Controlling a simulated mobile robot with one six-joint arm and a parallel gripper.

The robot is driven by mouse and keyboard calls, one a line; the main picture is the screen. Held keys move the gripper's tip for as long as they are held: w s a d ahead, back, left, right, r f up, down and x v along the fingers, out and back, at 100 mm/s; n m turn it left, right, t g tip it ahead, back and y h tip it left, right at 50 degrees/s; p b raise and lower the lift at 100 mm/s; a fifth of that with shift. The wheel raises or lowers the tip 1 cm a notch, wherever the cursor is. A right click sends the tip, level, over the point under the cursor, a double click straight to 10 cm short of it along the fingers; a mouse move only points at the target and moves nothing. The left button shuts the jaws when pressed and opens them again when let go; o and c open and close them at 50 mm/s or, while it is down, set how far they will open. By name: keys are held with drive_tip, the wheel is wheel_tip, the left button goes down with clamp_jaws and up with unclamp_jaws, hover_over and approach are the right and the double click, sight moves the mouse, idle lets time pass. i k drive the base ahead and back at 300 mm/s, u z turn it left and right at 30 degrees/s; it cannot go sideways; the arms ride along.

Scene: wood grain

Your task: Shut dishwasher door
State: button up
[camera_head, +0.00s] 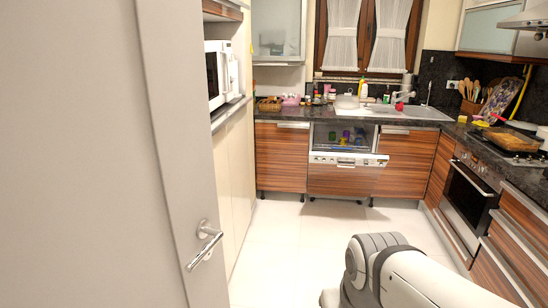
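The dishwasher stands under the dark counter at the back, between wood-fronted cabinets. Its door (343,181) has a wood-grain front and a pale control strip with a handle along the top edge. The door is partly open, with its top edge tilted out toward me. Above that edge the dishwasher's opening (327,135) shows several coloured items inside. My white and grey arm is at the bottom right of the view, well short of the dishwasher and apart from it. My gripper is not in view.
A large pale door (100,150) with a metal lever handle (204,244) fills the left side, close to me. Pale tiled floor (295,240) lies clear up to the dishwasher. An oven (468,200) and drawers line the right. A microwave (221,73) is at left.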

sight(348, 176)
drive_tip(key=z, duration=0.35)
drive_tip(key=i, duration=3.6)
drive_tip(key=u, duration=0.45)
